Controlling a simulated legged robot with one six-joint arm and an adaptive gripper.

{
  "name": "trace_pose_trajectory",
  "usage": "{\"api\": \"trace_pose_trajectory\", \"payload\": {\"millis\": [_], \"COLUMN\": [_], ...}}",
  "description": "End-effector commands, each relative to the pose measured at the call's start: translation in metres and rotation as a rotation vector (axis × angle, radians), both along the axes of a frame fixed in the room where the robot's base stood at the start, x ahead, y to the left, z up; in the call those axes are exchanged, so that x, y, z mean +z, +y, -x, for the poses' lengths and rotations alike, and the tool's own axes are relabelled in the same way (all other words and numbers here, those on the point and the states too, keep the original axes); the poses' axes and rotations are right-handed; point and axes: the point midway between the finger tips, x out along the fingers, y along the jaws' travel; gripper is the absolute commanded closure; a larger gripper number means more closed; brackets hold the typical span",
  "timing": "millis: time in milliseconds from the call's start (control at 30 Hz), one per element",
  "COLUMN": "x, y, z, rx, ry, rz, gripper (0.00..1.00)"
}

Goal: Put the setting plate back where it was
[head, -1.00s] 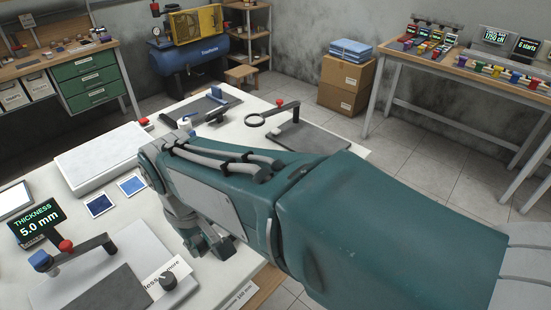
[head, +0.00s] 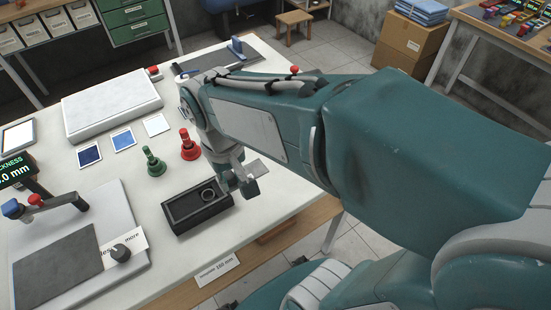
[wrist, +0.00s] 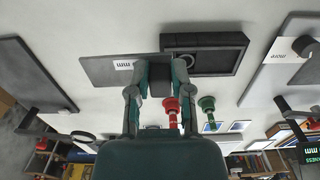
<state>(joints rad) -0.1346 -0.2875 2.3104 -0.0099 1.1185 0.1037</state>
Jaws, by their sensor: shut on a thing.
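The setting plate appears to be the flat grey plate (head: 268,172) at the fingertips of my gripper (head: 246,184). In the wrist view the plate (wrist: 108,72) extends left from my gripper (wrist: 160,82), with a small white label near the fingers. My gripper is shut on it, above the right part of the bench near the front edge. A black open tray (head: 178,222) with a dark ring (head: 208,195) in it lies just left of the gripper; the tray also shows in the wrist view (wrist: 242,52). The plate's exact height above the bench is unclear.
A green knob-topped piece (head: 155,162) and a red one (head: 189,146) stand behind the tray. A thickness gauge (head: 70,203) with a dark plate stands left. A pale slab (head: 112,104) and several colour cards lie farther back.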

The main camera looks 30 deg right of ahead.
Motion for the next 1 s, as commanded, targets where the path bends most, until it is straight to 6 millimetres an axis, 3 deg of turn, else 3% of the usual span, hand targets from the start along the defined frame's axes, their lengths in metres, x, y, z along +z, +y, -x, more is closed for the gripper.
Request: {"api": "trace_pose_trajectory", "payload": {"millis": [367,600,833,1000], "x": [-0.037,-0.078,-0.095,-0.12], "y": [-0.078,-0.099,-0.108,-0.11], "z": [-0.047,-0.065,-0.074,-0.074], "rx": [-0.009,-0.005,-0.003,-0.002], "ry": [0.004,0.005,0.004,0.003], "rz": [-0.011,-0.008,-0.006,-0.008], "gripper": [1.0,1.0,1.0,1.0]}}
